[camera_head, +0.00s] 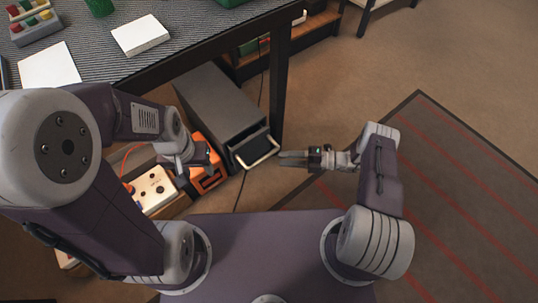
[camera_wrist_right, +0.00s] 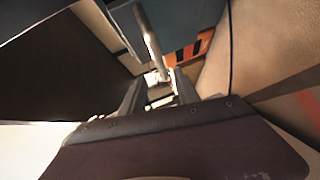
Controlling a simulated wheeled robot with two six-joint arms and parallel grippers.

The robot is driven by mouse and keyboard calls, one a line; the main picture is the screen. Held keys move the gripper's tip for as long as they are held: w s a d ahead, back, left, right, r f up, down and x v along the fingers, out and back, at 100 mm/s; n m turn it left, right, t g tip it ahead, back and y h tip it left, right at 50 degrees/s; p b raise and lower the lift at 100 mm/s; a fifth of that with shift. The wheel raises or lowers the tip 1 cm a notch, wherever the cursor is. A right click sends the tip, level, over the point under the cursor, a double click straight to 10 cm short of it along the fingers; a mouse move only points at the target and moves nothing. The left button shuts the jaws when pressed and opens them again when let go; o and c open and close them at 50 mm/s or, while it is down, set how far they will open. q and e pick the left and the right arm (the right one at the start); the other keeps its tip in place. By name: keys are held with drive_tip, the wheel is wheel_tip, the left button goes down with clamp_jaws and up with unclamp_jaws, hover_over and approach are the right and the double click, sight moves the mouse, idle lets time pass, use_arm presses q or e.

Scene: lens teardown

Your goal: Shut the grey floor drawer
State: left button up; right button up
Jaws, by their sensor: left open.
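The grey floor drawer unit (camera_head: 212,100) stands on the floor under the table edge. Its drawer front (camera_head: 232,158) is pulled out a little, with a dark gap behind the pale bar handle (camera_head: 260,155). The handle also runs down the right wrist view (camera_wrist_right: 150,40). My right gripper (camera_head: 281,158) points left, with its fingertips close to the handle's right end. In the wrist view the handle's lower end lies between or just beyond the fingers; contact and grip are unclear. My left gripper (camera_head: 195,165) is open above the orange box, left of the drawer.
An orange box (camera_head: 209,178) and a white control box (camera_head: 154,190) stand left of the drawer. The dark table (camera_head: 110,52) and its leg (camera_head: 279,85) rise beside the unit. A cable crosses the floor. Brown floor and a striped rug (camera_head: 450,170) lie open to the right.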

sight(263, 158)
drive_tip(key=a+b, duration=0.1)
drive_tip(key=a, duration=0.1)
drive_tip(key=a+f+b, duration=0.1)
drive_tip(key=a, duration=0.2)
drive_tip(key=w+a+b, duration=0.1)
drive_tip(key=a, duration=0.2)
drive_tip(key=shift+f, duration=0.3)
drive_tip(key=shift+w+a+r, duration=0.1)
drive_tip(key=shift+w+a, duration=0.05)
drive_tip(key=shift+a, duration=0.35)
clamp_jaws()
idle(0.6)
